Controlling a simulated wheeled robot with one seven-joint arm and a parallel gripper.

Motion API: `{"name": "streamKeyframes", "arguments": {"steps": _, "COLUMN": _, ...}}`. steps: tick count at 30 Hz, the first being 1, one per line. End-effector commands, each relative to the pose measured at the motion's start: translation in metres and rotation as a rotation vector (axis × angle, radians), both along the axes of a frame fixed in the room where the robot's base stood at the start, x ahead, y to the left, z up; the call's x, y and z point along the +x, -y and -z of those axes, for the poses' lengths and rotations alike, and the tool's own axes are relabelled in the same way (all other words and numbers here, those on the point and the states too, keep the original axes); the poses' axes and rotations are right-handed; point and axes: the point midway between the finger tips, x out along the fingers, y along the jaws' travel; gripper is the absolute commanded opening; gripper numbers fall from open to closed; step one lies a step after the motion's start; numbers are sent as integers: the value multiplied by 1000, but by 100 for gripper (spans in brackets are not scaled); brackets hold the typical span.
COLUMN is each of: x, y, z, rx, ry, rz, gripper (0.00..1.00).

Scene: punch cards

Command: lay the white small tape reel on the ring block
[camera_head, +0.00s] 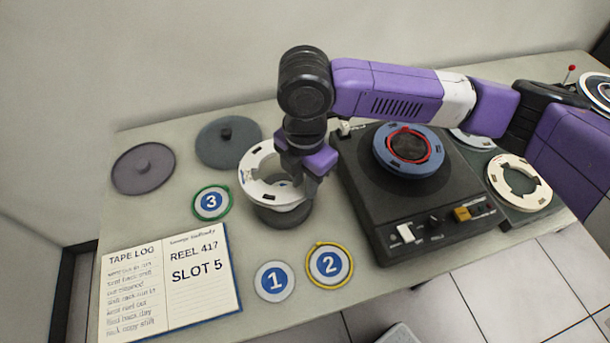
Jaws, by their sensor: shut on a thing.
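My gripper (298,180) is shut on the rim of a white tape reel (257,187), a flat ring with dark slots and an open middle. The reel is at or just above a dark round block (285,218) on the table, which looks like the ring block. The gripper and reel hide much of the block's top, and a pale surface shows between them. I cannot tell whether the reel touches the block.
A dark tape machine (375,215) bearing a blue reel (384,157) stands close on the right. A cream reel (496,181) lies farther right. Dark discs (143,181) (213,155), numbered discs (274,295) (344,281) (225,212) and an open log book (205,295) lie around.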

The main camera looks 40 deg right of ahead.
Motion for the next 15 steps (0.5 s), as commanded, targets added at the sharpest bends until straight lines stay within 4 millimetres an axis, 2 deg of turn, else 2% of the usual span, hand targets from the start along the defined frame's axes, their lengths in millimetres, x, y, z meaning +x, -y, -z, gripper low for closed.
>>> {"name": "streamKeyframes", "arguments": {"steps": 15, "x": 1, "y": 0, "z": 43, "rx": -1, "ry": 1, "rz": 4, "gripper": 0}}
